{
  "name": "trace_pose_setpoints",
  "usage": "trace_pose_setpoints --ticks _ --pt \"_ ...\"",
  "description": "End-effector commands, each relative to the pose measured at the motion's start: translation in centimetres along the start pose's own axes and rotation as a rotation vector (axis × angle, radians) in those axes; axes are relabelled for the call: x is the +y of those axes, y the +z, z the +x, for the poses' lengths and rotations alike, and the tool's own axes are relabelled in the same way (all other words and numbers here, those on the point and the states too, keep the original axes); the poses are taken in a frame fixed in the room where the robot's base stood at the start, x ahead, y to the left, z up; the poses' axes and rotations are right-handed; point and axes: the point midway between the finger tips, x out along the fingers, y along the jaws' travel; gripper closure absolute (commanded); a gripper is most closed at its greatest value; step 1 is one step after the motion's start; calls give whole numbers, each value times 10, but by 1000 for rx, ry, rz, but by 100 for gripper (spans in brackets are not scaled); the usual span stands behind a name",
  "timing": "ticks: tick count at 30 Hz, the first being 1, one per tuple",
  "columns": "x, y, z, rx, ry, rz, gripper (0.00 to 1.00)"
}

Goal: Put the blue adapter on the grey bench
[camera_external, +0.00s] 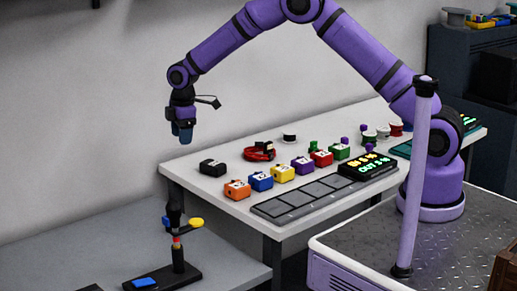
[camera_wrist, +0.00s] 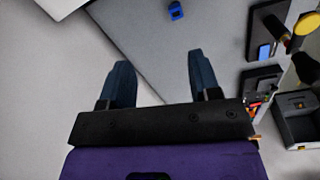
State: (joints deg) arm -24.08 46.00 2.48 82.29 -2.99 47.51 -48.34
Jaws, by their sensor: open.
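The blue adapter (camera_external: 261,181) sits on the pale table, in a row between an orange adapter (camera_external: 237,189) and a yellow one (camera_external: 282,173). The grey bench (camera_external: 85,245) is the lower surface at front left. My gripper (camera_external: 183,138) is high above the bench, left of the pale table, pointing down. In the wrist view its two blue fingers (camera_wrist: 157,82) are spread with nothing between them. A small blue block (camera_wrist: 176,10) lies on a grey surface ahead of them; I cannot tell whether it is the same adapter.
A black stand (camera_external: 177,262) with a yellow piece and a flat blue piece stands on the bench. An open dark box (camera_wrist: 300,125) shows at right in the wrist view.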

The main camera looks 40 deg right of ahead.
Motion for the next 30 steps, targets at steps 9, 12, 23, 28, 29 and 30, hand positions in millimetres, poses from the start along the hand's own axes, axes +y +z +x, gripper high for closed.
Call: trace_pose_setpoints --ticks 9,12,23,28,29,30 --pt "-15 87 -140 45 69 256 43" --pt "-28 116 -176 59 88 335 43" --pt "-100 221 -277 119 154 626 43" --pt "-146 267 -307 152 182 764 43" --pt "-154 275 -312 159 188 788 43" --pt "-166 285 -316 167 194 820 43"
